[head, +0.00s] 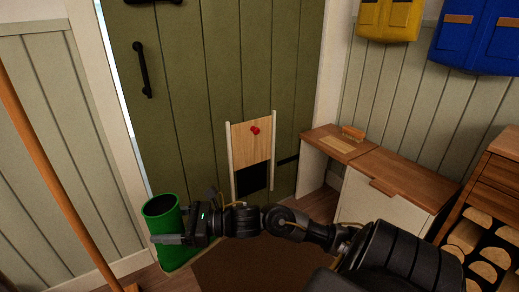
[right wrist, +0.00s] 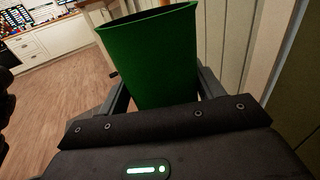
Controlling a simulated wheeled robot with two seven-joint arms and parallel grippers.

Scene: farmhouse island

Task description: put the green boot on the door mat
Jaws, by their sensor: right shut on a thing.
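The green boot (head: 163,228) stands roughly upright at the lower left of the head view, in front of the green door, with its open top facing up. In the right wrist view the boot (right wrist: 152,60) fills the space between the two fingers. My right gripper (head: 187,222) is shut on the boot's shaft. A dark brown mat (head: 228,272), which looks like the door mat, lies on the floor before the door, right of the boot and partly hidden by my arm. I cannot tell whether the boot's sole touches the floor or mat. My left gripper is out of view.
The green door (head: 215,90) has a flap panel (head: 250,145) with a red knob. A wooden-topped bench (head: 400,177) stands right, beside a log rack (head: 485,235). A broom-like wooden pole (head: 50,170) leans at the left. Yellow (head: 389,18) and blue (head: 478,35) bags hang upper right.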

